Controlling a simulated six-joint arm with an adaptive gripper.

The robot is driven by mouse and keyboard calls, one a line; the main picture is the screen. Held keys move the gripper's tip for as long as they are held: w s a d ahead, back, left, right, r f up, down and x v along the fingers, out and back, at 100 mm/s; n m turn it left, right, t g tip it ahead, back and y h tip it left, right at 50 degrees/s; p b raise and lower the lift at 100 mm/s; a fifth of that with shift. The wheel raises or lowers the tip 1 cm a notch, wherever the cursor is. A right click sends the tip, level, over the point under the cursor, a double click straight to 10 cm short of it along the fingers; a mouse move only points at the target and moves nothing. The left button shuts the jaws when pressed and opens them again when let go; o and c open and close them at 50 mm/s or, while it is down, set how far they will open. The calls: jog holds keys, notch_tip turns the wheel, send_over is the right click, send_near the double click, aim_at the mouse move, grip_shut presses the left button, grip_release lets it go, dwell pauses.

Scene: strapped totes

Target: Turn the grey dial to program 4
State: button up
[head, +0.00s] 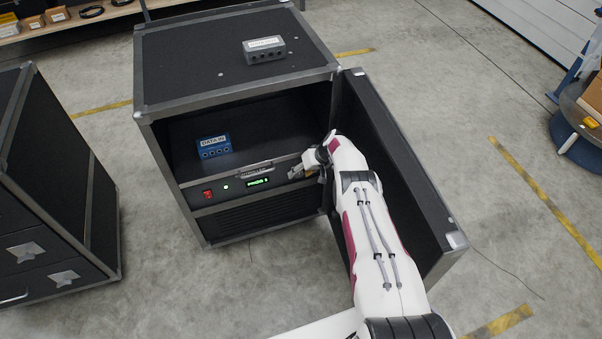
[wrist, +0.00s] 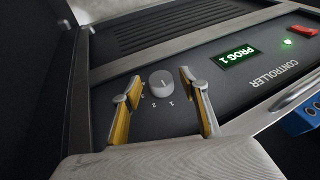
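The grey dial (wrist: 162,83) sits on the controller panel (wrist: 225,85) in the wrist view. Small numerals are printed beside it, of which a 1 and a 2 can be made out. The green display (wrist: 236,53) reads PROG 1. My gripper (wrist: 158,90) is open, with one yellow-padded finger on each side of the dial and visible gaps between. In the head view my gripper (head: 296,174) is at the right end of the panel (head: 232,188), inside the open case, and it hides the dial there.
The open door (head: 395,170) of the black case (head: 225,60) stands close along the right of my arm. A blue DATA IN box (head: 214,147) sits on the shelf above the panel. A grey box (head: 264,49) lies on top. A red switch (head: 208,193) is at the panel's left.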

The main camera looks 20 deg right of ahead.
jog(key=shift+d+r, duration=0.15)
jog(key=shift+r, duration=0.25)
dwell(0.3)
jog(key=v, duration=1.1)
dwell(0.8)
jog(key=shift+s, duration=0.1)
jog(key=shift+r, duration=0.15)
dwell(0.4)
